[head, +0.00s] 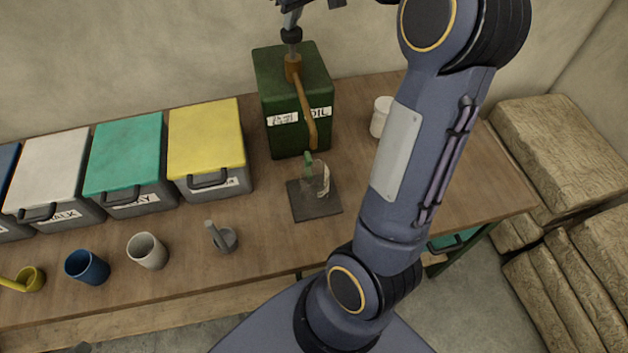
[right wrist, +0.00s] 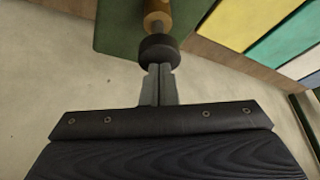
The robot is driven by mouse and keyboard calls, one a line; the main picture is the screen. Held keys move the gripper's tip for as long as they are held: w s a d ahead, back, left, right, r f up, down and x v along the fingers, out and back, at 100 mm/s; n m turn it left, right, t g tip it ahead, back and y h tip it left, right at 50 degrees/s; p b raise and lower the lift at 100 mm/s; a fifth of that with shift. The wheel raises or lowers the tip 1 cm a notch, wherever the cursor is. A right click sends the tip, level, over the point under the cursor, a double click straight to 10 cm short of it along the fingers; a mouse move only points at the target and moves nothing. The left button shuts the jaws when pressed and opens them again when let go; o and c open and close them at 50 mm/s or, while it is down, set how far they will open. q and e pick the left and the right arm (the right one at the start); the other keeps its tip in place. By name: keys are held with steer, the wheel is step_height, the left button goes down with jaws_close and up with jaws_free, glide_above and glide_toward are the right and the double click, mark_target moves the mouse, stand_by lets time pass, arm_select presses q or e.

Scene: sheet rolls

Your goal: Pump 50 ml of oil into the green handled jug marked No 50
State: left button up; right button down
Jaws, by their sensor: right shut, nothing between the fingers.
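The green oil tank (head: 292,80) stands at the back of the bench, with an OIL label on its front. A brass pump with a spout (head: 306,105) rises from its top, capped by a black knob (head: 291,34). My right gripper (head: 290,20) is shut and empty just above the knob. In the right wrist view the shut fingers (right wrist: 161,74) point at the black knob (right wrist: 159,47) and seem to touch it. A clear jug (head: 321,181) with a green handle (head: 308,163) stands below the spout. Its marking is not readable. My left gripper is not in view.
The jug stands on a dark square plate (head: 302,206). Lidded bins, including a yellow one (head: 205,137), line the left. A blue cup (head: 87,267), grey cup (head: 147,251) and grey handled cup (head: 226,241) stand in front. A white jar (head: 381,117) is right of the tank.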

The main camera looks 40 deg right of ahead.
mark_target(293, 32)
steer(key=shift+f+b, duration=1.1)
steer(key=shift+f, duration=0.75)
steer(key=shift+r, duration=0.2)
steer(key=shift+r+p, duration=2.35)
steer(key=shift+r, duration=0.05)
steer(key=shift+f, duration=0.2)
